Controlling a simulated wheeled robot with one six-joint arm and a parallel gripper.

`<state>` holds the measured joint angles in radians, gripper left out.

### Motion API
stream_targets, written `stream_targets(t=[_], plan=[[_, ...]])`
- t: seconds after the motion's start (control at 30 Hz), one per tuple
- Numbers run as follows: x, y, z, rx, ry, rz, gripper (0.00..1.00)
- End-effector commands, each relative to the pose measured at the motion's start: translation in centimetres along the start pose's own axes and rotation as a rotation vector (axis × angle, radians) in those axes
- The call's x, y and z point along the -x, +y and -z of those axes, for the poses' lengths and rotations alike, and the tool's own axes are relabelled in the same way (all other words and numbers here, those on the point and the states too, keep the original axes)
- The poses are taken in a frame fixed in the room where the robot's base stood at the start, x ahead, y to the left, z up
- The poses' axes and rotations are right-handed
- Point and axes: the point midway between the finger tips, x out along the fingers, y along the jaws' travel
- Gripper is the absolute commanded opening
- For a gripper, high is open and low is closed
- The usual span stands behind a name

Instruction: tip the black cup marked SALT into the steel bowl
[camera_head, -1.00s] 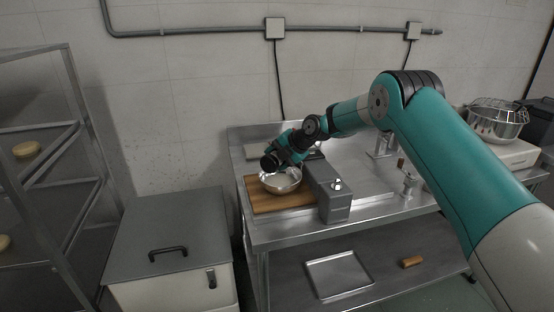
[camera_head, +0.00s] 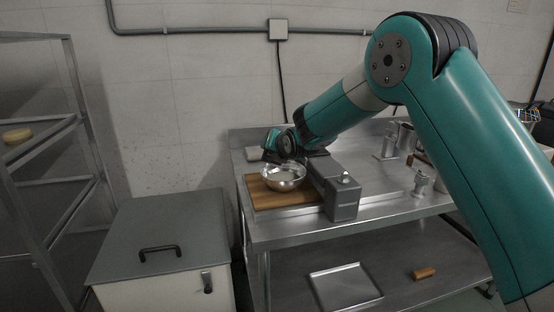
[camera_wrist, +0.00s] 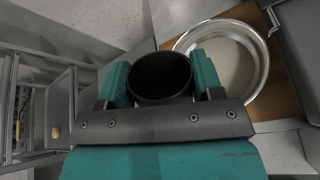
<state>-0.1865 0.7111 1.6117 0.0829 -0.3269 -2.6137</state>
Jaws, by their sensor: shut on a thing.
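The black cup (camera_wrist: 160,73) is between the two teal fingers of my gripper (camera_wrist: 162,78) in the wrist view, and the gripper is shut on it. Its open mouth faces the camera and its inside looks dark; no SALT marking shows. The steel bowl (camera_wrist: 262,68) lies just beyond the cup to the right, partly hidden by a finger. In the head view the bowl (camera_head: 284,184) stands on a wooden board (camera_head: 262,198), with pale contents. My gripper (camera_head: 270,155) is behind and above the bowl's rim there, and the cup is hard to make out.
A grey box-shaped device (camera_head: 341,198) stands right of the bowl. The steel table (camera_head: 300,229) holds metal containers (camera_head: 405,138) farther right. A lidded grey bin (camera_head: 160,232) and a rack (camera_head: 60,150) are on the left. A tray (camera_head: 344,287) lies on the lower shelf.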

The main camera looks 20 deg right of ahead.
Motion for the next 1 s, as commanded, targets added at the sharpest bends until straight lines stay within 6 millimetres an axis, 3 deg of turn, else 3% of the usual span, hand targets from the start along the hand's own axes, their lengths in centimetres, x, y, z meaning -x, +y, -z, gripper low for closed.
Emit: stream_targets(t=[0.17,0.7,1.0], plan=[[0.2,0.2,0.1,0.081,-0.082,-0.002,0.35],[1.9,2.0,-3.4,0.397,-0.399,-0.001,0.35],[2.2,2.3,-4.0,0.440,-0.440,0.000,0.35]])
